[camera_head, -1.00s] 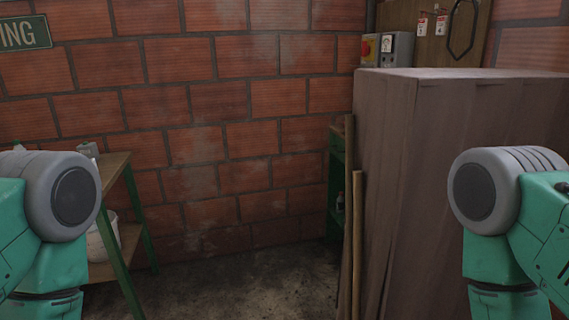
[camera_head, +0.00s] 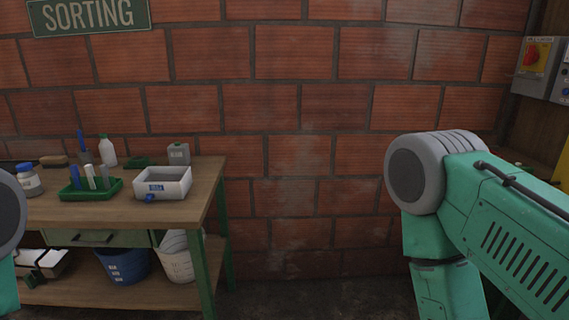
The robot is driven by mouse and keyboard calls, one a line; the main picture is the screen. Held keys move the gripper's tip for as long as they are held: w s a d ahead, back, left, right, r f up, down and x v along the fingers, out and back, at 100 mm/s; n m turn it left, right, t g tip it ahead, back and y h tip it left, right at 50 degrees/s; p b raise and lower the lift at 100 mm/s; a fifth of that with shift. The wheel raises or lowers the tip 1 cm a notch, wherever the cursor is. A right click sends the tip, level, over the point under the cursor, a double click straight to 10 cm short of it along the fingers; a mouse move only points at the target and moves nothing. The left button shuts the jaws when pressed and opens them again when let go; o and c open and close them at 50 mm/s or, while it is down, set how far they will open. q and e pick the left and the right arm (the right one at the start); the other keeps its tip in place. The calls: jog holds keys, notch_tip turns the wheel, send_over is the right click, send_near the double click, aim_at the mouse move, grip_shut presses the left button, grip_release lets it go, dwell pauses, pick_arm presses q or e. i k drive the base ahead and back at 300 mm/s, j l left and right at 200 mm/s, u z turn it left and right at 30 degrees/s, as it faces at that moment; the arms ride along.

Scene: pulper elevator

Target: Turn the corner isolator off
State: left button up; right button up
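A grey box with a yellow plate and a red rotary knob, which looks like the corner isolator (camera_head: 534,66), is mounted at the far right near the wall corner. Part of a second grey box (camera_head: 562,82) with a blue button shows beside it, cut off by the picture edge. My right arm is at the right, below and left of the isolator and apart from it in the picture. A small part of my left arm shows at the left edge. Neither gripper is in view.
A wooden workbench (camera_head: 205,190) with green legs stands at the left. It carries a white bin (camera_head: 176,183), a green tray (camera_head: 75,193) and bottles. Buckets (camera_head: 125,266) stand on its lower shelf. The floor (camera_head: 300,297) right of the bench looks clear.

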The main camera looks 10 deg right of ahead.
aim_at(531, 56)
jog(key=i+l+z, duration=0.15)
jog(key=i+z, duration=0.8)
jog(key=i+j+z, duration=0.35)
jog(key=i+z, duration=0.15)
jog(key=i, duration=0.1)
